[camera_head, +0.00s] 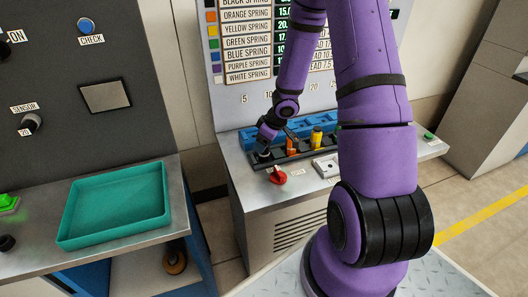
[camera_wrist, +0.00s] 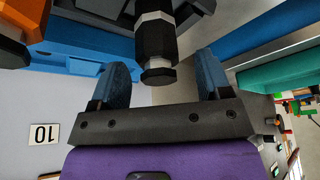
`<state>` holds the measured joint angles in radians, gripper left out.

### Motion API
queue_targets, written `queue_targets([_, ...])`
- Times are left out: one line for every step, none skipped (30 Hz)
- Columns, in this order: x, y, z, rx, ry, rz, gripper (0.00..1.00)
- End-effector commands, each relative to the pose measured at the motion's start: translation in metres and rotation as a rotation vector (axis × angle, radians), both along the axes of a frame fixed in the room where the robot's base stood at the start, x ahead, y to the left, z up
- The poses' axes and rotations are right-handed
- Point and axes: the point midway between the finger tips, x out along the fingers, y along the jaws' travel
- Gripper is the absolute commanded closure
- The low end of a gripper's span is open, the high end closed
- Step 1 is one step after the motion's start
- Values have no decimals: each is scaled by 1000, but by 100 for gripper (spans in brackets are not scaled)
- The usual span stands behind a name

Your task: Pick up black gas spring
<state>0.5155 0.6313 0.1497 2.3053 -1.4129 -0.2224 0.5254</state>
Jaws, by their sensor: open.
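The black gas spring (camera_wrist: 157,42), with a faceted black body and a grey metal collar, shows in the wrist view between the two blue fingers of my gripper (camera_wrist: 162,68). The fingers are apart, with a visible gap on each side of the spring. In the head view my gripper (camera_head: 268,143) is low at the left end of the dark rack on the middle bench. There it hides most of the black spring. An orange spring (camera_head: 291,147) and a yellow spring (camera_head: 316,138) stand upright to the right in the rack.
An empty teal tray (camera_head: 115,207) lies on the left bench. A red knob (camera_head: 277,175) sits on the bench front below the rack. A spring chart (camera_head: 245,45) is on the panel behind. A gap separates the two benches.

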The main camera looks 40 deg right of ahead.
Motion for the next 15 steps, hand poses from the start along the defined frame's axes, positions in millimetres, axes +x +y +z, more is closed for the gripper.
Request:
queue_targets([2, 2, -6, 1, 3, 0, 29])
queue_targets([3, 2, -9, 0, 2, 2, 29])
queue_targets([4, 3, -12, 1, 3, 1, 29])
queue_targets([5, 3, -14, 1, 3, 1, 29])
queue_targets([5, 3, -16, 0, 2, 0, 29])
queue_targets([6, 4, -17, 0, 1, 0, 29])
queue_targets([7, 4, -18, 0, 0, 0, 29])
queue_targets([7, 4, -19, 0, 0, 0, 29])
queue_targets([7, 4, -19, 0, 0, 0, 29])
queue_targets([7, 3, -19, -1, 0, 0, 29])
queue_targets([7, 3, -19, -1, 0, 0, 29])
queue_targets([7, 3, -19, -1, 0, 0, 29])
queue_targets([7, 3, -19, -1, 0, 0, 29])
queue_targets([7, 3, -19, -1, 0, 0, 29])
queue_targets([7, 3, -19, -1, 0, 0, 29])
